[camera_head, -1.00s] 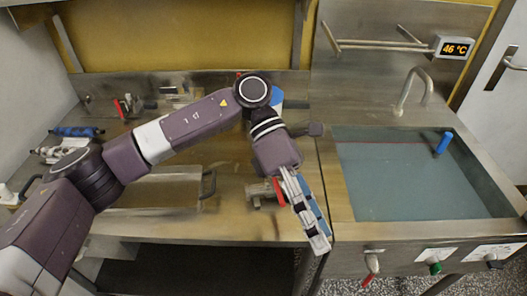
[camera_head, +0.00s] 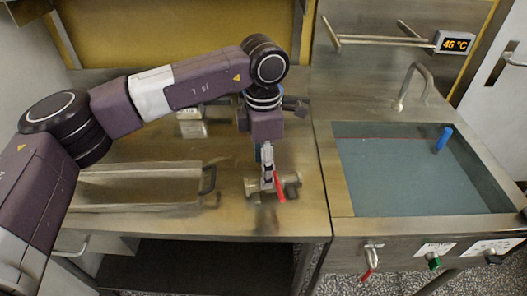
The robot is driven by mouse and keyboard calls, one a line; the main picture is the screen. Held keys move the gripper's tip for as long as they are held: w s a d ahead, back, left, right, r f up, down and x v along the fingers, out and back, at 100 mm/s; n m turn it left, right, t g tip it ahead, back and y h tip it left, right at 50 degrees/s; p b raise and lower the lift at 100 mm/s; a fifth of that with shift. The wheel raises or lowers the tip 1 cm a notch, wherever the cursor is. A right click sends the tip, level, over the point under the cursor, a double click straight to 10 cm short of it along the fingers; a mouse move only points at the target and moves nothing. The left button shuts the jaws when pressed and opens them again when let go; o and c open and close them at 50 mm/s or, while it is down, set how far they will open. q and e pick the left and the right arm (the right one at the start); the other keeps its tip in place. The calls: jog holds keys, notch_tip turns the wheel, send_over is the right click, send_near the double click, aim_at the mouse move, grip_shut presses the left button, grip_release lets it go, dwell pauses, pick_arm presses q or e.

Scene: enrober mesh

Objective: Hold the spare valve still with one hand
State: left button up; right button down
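A steel valve (camera_head: 291,183) with a red lever lies on the metal counter near its front right corner. I take it to be the spare valve. My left gripper (camera_head: 267,183) points down over the middle of this valve, with its fingers at the valve body just beside the red lever. The fingers are seen edge-on and overlap the valve, so their gap and any contact are hidden. My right gripper is out of view.
A shallow steel tray (camera_head: 120,206) with a dark handle lies left of the valve. A water-filled sink (camera_head: 405,180) with a blue-handled item (camera_head: 444,139) is on the right. My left arm covers the back left counter.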

pick_arm(q)
jog(key=shift+f, duration=3.2)
grip_shut()
